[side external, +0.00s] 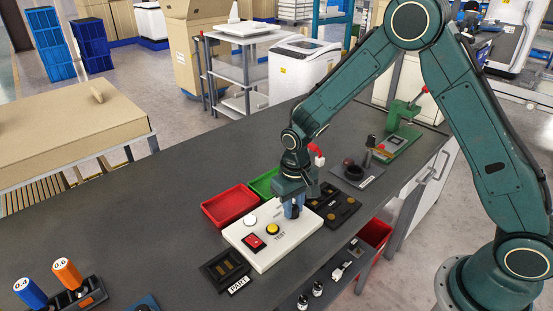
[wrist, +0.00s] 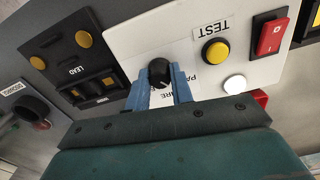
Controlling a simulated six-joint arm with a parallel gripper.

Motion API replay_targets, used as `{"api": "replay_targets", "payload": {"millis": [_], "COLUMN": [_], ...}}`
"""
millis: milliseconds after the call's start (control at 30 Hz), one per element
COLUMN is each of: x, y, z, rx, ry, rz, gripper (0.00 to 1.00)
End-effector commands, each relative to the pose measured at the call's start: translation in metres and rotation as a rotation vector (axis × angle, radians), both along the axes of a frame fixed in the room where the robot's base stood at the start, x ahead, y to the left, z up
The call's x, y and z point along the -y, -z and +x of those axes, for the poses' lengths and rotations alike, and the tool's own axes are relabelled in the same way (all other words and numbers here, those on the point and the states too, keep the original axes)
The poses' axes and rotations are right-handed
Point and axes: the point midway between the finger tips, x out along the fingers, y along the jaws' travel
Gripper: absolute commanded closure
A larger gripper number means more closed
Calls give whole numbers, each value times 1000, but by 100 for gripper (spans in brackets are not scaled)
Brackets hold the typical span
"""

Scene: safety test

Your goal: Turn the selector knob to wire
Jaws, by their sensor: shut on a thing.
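The selector knob (wrist: 159,72) is black and round, with a pale pointer mark, on a white panel (side external: 268,258). In the wrist view my gripper (wrist: 160,82) has its blue fingers on both sides of the knob, shut on it. Lettering beside the knob is partly covered by the fingers; only pieces such as "PA" and "RE" show, so I cannot tell which label the pointer meets. In the side view my gripper (side external: 292,210) points down at the panel's far right part and hides the knob.
The panel also carries a yellow TEST button (side external: 273,229), a red rocker switch (side external: 253,242) and a white round lamp (side external: 250,220). A red tray (side external: 229,205) and green tray (side external: 263,184) lie behind. A black LEAD fixture (side external: 343,207) is close on the right.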

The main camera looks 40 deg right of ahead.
Motion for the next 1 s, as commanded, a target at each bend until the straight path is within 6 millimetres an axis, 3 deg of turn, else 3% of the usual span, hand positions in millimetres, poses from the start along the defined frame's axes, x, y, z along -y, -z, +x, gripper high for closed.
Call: {"api": "replay_targets", "payload": {"millis": [600,1000], "x": [0,0], "y": [-1,-1], "z": [1,1], "rx": [2,3], "ry": [538,668], "rz": [0,0], "gripper": [100,100]}}
